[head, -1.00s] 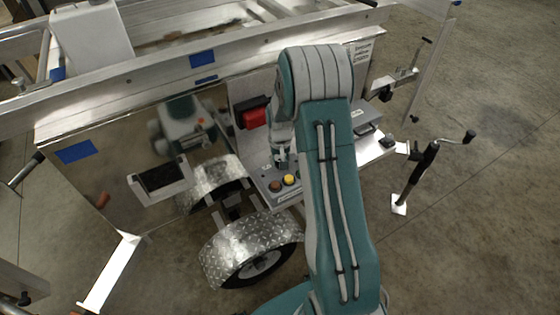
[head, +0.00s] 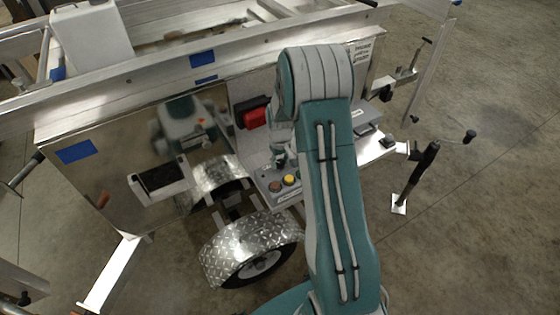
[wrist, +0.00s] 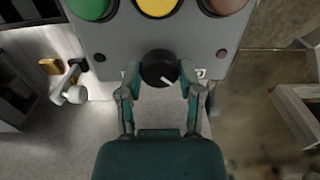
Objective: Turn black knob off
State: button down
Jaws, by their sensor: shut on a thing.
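The black knob (wrist: 160,69) is on a grey control panel (wrist: 112,42) in the wrist view, and its white mark points down and to the right. My gripper (wrist: 160,78) has one finger on each side of the knob and is shut on it. In the head view my gripper (head: 277,157) reaches down to the panel beside the trailer's metal box, and it hides the knob there.
A green button (wrist: 90,8), a yellow button (wrist: 157,7) and a reddish-brown button (wrist: 226,5) sit just beyond the knob. A red box (head: 255,118) is behind my gripper. A trailer wheel fender (head: 240,240) stands below the panel.

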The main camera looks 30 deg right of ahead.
aim_at(280, 162)
jog(key=shift+c, duration=1.3)
grip_release()
jog(key=shift+r, duration=0.1)
notch_tip(280, 162, up, 12)
jog(key=shift+f, duration=0.2)
jog(key=shift+w, duration=0.1)
